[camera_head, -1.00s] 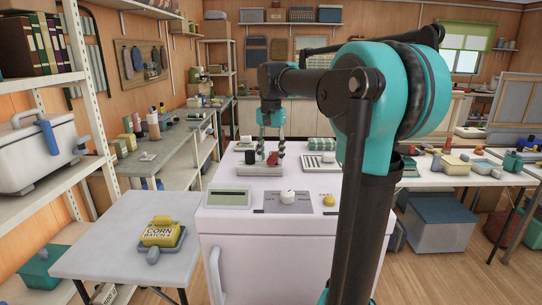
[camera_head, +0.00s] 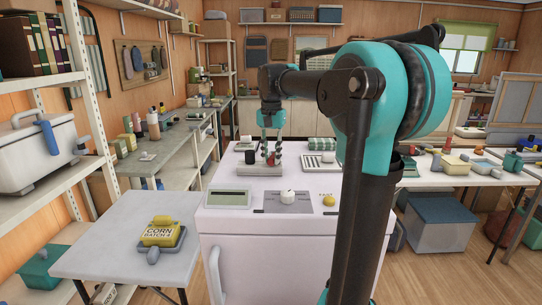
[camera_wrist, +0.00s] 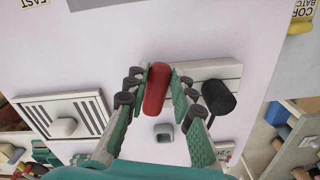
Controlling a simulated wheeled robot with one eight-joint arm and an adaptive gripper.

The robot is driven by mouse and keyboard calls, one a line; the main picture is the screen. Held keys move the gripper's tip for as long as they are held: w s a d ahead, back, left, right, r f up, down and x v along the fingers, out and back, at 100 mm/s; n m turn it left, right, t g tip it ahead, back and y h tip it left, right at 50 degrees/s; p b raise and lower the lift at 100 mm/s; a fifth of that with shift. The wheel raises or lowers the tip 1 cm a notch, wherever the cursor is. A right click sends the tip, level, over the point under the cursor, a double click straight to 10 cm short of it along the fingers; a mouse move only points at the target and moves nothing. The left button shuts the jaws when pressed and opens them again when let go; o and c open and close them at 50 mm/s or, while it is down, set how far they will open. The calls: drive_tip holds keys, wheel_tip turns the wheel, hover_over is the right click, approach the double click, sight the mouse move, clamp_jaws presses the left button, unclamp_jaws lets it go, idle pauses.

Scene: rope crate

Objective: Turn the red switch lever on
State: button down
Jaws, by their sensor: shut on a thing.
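The red switch lever (camera_wrist: 157,88) stands out from a pale base plate (camera_wrist: 225,72) in the wrist view. My gripper (camera_wrist: 159,78) has its two green fingers closed on either side of the lever, gripping it. In the head view, my gripper (camera_head: 271,160) is over the base plate (camera_head: 262,170) on top of the white cabinet, with a bit of the red lever (camera_head: 271,159) showing between the fingers. The lever's lower end and its on or off marking cannot be made out.
A black-knobbed lever (camera_wrist: 219,97) stands close beside the right finger on the same plate. A slotted panel with a knob (camera_wrist: 90,104) lies at left. A white dial (camera_head: 288,196), a yellow button (camera_head: 328,200) and a display (camera_head: 228,198) line the cabinet's front.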

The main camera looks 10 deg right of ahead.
drive_tip(key=n, duration=0.1)
drive_tip(key=d+n, duration=0.1)
drive_tip(key=n, duration=0.2)
drive_tip(key=shift+s+d, duration=0.25)
drive_tip(key=shift+d, duration=0.05)
drive_tip(key=shift+d+n, duration=0.35)
drive_tip(key=shift+n, duration=0.6)
drive_tip(key=shift+d+n, duration=0.35)
drive_tip(key=shift+n, duration=0.6)
drive_tip(key=c, duration=1.3)
unclamp_jaws()
wheel_tip(320, 180, up, 12)
